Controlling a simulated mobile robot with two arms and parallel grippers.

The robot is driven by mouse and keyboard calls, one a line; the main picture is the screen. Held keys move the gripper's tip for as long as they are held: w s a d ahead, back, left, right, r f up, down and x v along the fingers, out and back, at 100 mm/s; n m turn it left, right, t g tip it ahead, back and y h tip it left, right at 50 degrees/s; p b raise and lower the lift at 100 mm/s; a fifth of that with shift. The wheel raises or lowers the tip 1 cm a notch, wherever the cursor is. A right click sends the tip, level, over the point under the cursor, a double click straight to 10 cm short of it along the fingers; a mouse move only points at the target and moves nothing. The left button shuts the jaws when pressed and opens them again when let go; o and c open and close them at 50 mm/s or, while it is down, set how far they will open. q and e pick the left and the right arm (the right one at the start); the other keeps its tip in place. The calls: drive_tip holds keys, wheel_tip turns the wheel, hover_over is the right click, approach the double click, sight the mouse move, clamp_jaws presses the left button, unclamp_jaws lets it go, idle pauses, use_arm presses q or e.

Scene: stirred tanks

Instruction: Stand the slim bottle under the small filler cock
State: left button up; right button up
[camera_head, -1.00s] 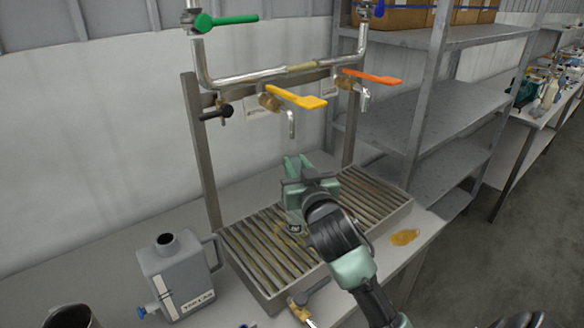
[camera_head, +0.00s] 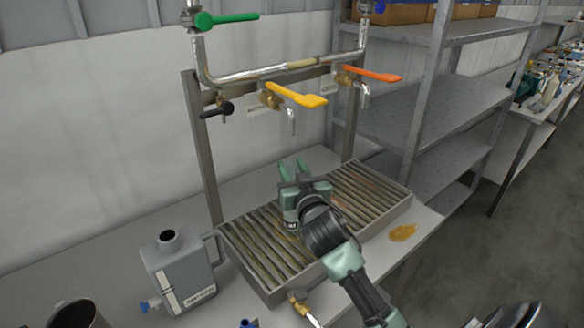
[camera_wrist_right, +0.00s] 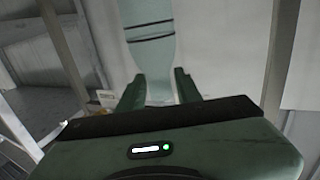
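The slim bottle (camera_wrist_right: 152,45), clear and bluish with dark bands, shows in the right wrist view. Its narrow part lies between the two fingers of my right gripper (camera_wrist_right: 158,85), which look closed on it. In the head view my right gripper (camera_head: 294,172) is above the slatted drip tray (camera_head: 375,200), and I cannot make out the bottle there. The smallest-looking filler cock (camera_head: 222,108), with a black handle, is on the left of the pipe frame, left of the gripper. Cocks with a yellow handle (camera_head: 295,95) and an orange handle (camera_head: 370,74) are to its right. My left gripper is not in view.
A grey jug (camera_head: 180,272) stands left of the tray, with a dark open vessel (camera_head: 75,315) at the bottom left. A brass drain valve (camera_head: 302,306) sticks out at the tray's front. A yellow-brown spill (camera_head: 402,233) lies right. Metal shelves (camera_head: 425,110) stand behind on the right.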

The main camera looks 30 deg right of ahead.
drive_tip(key=shift+o, duration=0.3)
drive_tip(key=shift+s+r, duration=0.1)
drive_tip(key=b+v, duration=0.2)
drive_tip(key=v, duration=1)
drive_tip(key=shift+b, duration=0.4)
